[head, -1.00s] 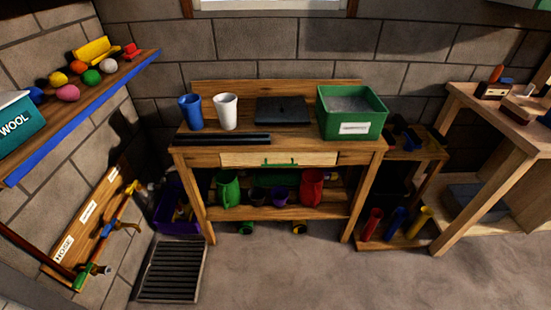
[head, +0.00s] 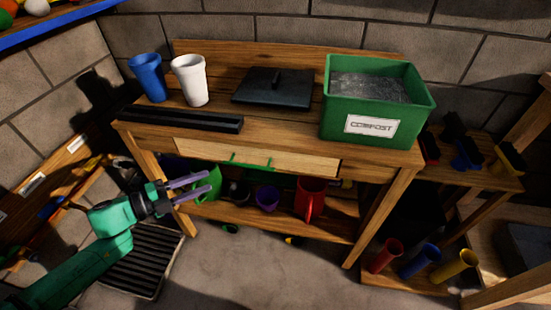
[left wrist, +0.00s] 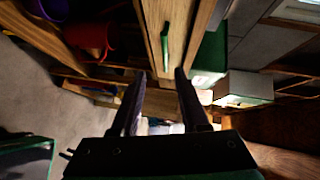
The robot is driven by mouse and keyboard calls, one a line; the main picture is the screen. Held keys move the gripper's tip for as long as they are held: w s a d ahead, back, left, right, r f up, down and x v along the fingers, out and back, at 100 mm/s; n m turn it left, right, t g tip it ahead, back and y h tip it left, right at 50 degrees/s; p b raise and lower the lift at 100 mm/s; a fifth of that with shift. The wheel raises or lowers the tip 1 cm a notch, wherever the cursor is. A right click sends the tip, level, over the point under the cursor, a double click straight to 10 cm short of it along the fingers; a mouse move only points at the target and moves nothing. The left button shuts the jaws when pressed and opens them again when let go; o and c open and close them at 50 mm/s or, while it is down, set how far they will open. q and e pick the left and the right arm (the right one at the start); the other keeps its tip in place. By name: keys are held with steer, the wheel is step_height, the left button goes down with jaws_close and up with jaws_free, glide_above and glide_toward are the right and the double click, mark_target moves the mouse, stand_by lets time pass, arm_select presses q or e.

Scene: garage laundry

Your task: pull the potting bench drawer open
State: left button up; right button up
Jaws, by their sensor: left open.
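The potting bench (head: 290,130) stands ahead, with a light wood drawer (head: 300,162) under its top. The drawer front looks flush with the bench, and a green bar handle (head: 250,165) sits on it. My left gripper (head: 208,182) is open and empty, in front of the bench and to the left of the handle, a little lower in the picture. In the left wrist view the green handle (left wrist: 165,48) shows beyond the fingertips, apart from them, on the drawer front (left wrist: 176,35). My right gripper is not in view.
On the bench top are a blue cup (head: 147,78), a white cup (head: 190,80), a black lidded tray (head: 272,88), a dark bar (head: 180,120) and a green compost bin (head: 375,105). Pots and a red jug (head: 310,198) stand on the lower shelf.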

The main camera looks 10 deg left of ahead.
mark_target(249, 165)
arm_select(q)
steer(key=shift+m+h, duration=0.3)
steer(key=x, duration=0.9)
steer(key=b+x, duration=0.1)
steer(key=x, duration=0.3)
steer(key=shift+s+d+r, duration=0.15)
steer(key=shift+d+r, duration=0.15)
steer(key=shift+d, duration=0.6)
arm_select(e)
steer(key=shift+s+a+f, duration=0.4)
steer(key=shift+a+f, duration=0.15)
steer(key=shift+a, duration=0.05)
arm_select(q)
jaws_close()
steer(key=shift+f, duration=0.1)
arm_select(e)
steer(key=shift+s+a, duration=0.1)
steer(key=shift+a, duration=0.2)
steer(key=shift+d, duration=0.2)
